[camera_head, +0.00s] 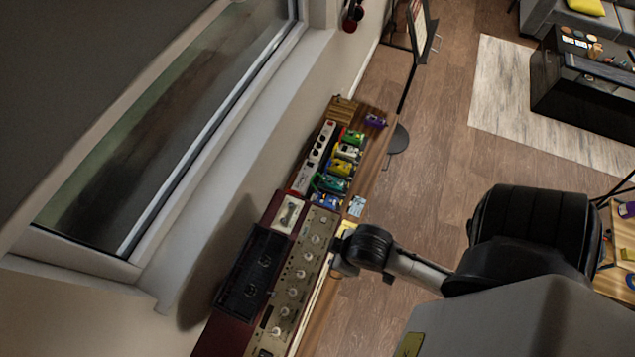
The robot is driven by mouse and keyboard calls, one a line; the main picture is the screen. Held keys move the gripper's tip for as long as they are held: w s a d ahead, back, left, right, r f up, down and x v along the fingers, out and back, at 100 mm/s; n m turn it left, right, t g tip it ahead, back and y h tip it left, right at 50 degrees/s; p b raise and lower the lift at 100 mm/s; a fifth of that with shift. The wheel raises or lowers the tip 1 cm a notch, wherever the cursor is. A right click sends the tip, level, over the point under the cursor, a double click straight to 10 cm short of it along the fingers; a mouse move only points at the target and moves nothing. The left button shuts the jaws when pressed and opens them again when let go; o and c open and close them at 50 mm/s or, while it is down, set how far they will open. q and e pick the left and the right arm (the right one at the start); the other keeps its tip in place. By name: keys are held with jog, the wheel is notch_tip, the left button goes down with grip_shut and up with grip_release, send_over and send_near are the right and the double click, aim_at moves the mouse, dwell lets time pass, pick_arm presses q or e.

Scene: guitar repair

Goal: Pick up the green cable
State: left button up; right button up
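I cannot make out a green cable for certain. A small bright green item (352,137) lies at the far end of a row of coloured items on the wooden shelf; it is too small to tell if it is a cable. A darker green item (331,184) lies nearer in the same row. An arm from the right, which appears to be my right one, ends at a dark gripper (342,262) beside the amplifier's right edge, apart from both green items. Its fingers are too dark to read. My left gripper is not in view.
A beige amplifier panel with knobs (297,270) and a black cassette-like unit (252,271) fill the near shelf. A white power strip (316,157) runs beside the row. A window (170,130) is at left. A table with coiled items (628,209) is at right.

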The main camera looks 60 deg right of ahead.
jog(key=o, duration=1.1)
jog(key=shift+d, duration=0.15)
